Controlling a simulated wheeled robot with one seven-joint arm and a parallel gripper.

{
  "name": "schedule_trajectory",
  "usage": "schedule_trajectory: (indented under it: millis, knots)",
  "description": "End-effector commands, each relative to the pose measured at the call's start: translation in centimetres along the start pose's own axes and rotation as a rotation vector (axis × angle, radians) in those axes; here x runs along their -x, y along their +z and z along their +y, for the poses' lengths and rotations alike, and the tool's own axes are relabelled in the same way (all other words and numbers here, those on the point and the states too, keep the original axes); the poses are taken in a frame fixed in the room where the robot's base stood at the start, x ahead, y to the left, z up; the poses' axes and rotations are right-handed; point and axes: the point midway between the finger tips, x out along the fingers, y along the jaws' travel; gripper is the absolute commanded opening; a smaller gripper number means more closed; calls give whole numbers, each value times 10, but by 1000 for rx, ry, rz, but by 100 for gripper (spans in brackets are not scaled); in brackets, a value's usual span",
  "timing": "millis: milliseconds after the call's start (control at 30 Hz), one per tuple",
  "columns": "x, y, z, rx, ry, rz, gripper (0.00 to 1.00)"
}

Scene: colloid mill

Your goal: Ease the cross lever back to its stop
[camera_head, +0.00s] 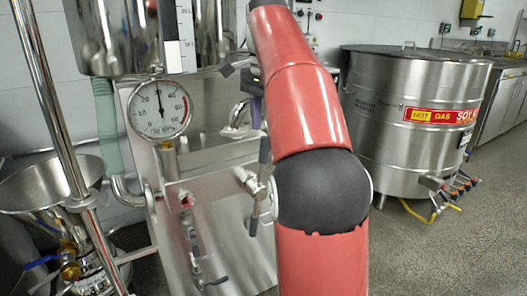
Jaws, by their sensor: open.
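A lever with dark grey grips (264,150), probably the cross lever, stands nearly upright on a steel fitting at the right of the mill's panel. Its upper grip leans slightly right and its lower grip hangs near the panel's lower part. My red arm with its black joint passes close in front, just right of the lever, and covers what lies behind it.
A round pressure gauge (159,109) sits left on the mill. A steel funnel (50,182) and a shiny upright pole (50,100) stand at the left. A large steel kettle (400,125) with valves stands at the right. The floor at lower right is clear.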

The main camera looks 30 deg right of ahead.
Motion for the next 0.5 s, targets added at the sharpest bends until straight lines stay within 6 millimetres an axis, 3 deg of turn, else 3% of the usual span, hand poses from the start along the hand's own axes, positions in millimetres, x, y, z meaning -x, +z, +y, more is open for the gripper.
schedule_trajectory:
  millis: [500]
  knots:
    - [-68,-1,1,-8,3,-2,41]
